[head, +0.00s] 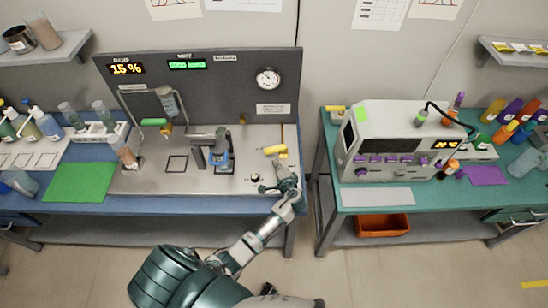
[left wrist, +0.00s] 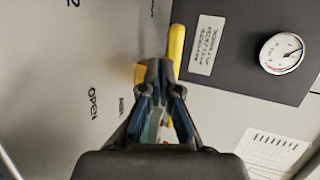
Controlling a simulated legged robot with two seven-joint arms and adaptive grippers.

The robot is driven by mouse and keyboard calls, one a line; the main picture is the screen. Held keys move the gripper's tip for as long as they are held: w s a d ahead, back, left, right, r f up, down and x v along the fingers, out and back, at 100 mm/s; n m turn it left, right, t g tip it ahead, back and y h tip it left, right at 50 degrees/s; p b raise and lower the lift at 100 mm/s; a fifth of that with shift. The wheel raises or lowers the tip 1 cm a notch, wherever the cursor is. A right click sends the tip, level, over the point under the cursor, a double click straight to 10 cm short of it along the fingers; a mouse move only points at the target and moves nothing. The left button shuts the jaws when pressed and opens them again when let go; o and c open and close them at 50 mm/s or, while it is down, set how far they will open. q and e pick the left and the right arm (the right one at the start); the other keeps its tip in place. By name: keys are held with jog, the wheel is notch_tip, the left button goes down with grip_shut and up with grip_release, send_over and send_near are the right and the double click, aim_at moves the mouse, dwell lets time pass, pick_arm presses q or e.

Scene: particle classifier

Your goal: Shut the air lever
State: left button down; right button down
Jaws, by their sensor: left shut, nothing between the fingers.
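The air lever has a yellow handle (head: 275,149) near the right end of the grey bench station. In the left wrist view the yellow handle (left wrist: 176,46) stands just beyond my fingertips. My left gripper (head: 283,166) is shut with nothing between its fingers. It is low over the right end of the station, close to the handle on its near side. In the wrist view the fingertips of my left gripper (left wrist: 159,66) overlap the handle's lower end and hide part of it; I cannot tell whether they touch. My right gripper is not in view.
A round gauge (head: 268,78) sits on the dark back panel (head: 225,110). The word OPEN (left wrist: 93,103) is printed on the plate left of the handle. A blue-grey device (head: 221,155) stands left of my gripper. A second bench (head: 335,185) is at the right, past a gap.

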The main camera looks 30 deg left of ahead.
aim_at(269, 153)
pick_arm(q)
jog(key=shift+w+a, duration=1.25)
jog(key=shift+a, duration=0.15)
jog(key=shift+a+r+m+t+h+p, duration=0.2)
jog(key=shift+a+m+t+h+p, duration=0.15)
jog(key=shift+m+t+p, duration=0.35)
jog(key=shift+w+a+m+t+h+p, duration=0.1)
jog(key=shift+a+m+t+h+p, duration=0.35)
jog(key=shift+h+p, duration=0.25)
jog(key=shift+w+a+f, duration=0.15)
jog(key=shift+a+f, duration=0.05)
jog(key=shift+a, duration=0.2)
jog(key=shift+f, duration=0.1)
